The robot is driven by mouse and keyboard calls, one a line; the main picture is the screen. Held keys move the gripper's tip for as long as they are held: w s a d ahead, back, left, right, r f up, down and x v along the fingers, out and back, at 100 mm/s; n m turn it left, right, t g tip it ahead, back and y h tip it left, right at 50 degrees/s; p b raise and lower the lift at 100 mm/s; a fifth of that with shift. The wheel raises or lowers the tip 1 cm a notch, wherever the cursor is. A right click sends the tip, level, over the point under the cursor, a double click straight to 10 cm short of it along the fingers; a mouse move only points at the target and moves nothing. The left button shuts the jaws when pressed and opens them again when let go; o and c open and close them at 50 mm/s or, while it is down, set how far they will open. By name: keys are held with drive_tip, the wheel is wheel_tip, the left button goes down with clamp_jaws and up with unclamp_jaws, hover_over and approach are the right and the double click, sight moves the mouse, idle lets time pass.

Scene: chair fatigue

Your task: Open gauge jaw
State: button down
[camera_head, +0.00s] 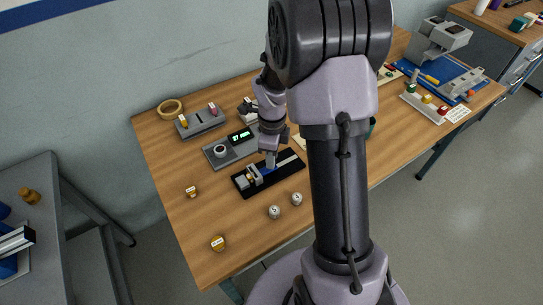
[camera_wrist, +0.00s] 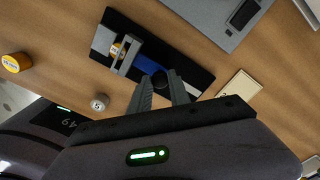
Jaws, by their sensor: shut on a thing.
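The gauge is a black base plate (camera_head: 290,168) with a blue strip and grey jaw blocks (camera_head: 243,181) at its left end. In the wrist view the plate (camera_wrist: 195,72) lies across the upper middle, with the grey jaw (camera_wrist: 128,54) near its left end. A small orange-and-white part (camera_wrist: 116,49) sits at the jaw. My gripper (camera_head: 270,163) is down at the gauge. In the wrist view my gripper (camera_wrist: 162,83) has its fingers around a dark round knob (camera_wrist: 160,77) on the blue strip, right of the jaw. The fingers partly hide the strip.
A grey device with a green display (camera_head: 240,135) stands behind the gauge. A grey block with cylinders (camera_head: 202,121) and a tape ring (camera_head: 170,107) are at back left. The front-left table is mostly clear.

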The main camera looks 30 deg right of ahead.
drive_tip(key=d, duration=0.4)
drive_tip(key=shift+d, duration=0.15)
drive_tip(key=shift+w, duration=0.1)
drive_tip(key=c, duration=1.2)
unclamp_jaws()
drive_tip(key=shift+d, duration=0.15)
wheel_tip(320, 180, up, 17)
drive_tip(key=p, duration=0.7)
drive_tip(key=shift+r, duration=0.2)
